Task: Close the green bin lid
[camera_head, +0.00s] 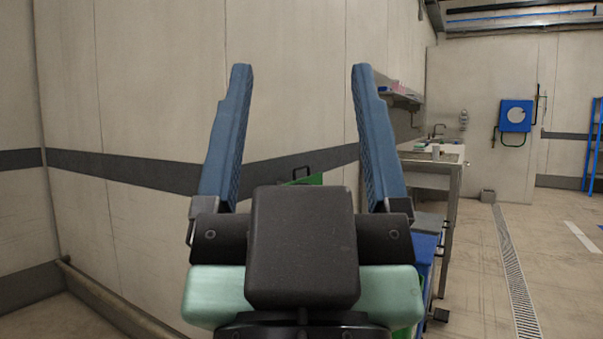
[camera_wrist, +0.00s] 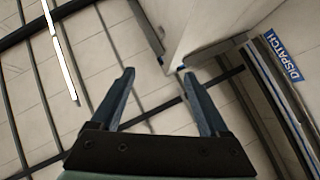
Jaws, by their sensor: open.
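My gripper (camera_head: 298,74) is open and empty, its two blue fingers spread wide and pointing up in the head view. Its fingers also show in the wrist view (camera_wrist: 158,76), with nothing between them. A small part of a green panel with a dark handle, seemingly the green bin lid (camera_head: 313,179), shows between the fingers, beyond the gripper body. The gripper hides most of it, so its full angle cannot be told. A sliver of green, perhaps the green bin (camera_head: 403,333), shows below the gripper's right side. The wrist view shows no green bin or lid.
A blue bin (camera_head: 425,252) stands right of the gripper, partly hidden. Behind it is a metal sink counter (camera_head: 447,157). A pale wall (camera_head: 130,110) runs along the left. Open floor with a drain grate (camera_head: 514,285) lies right. The wrist view shows a DISPATCH sign (camera_wrist: 284,57).

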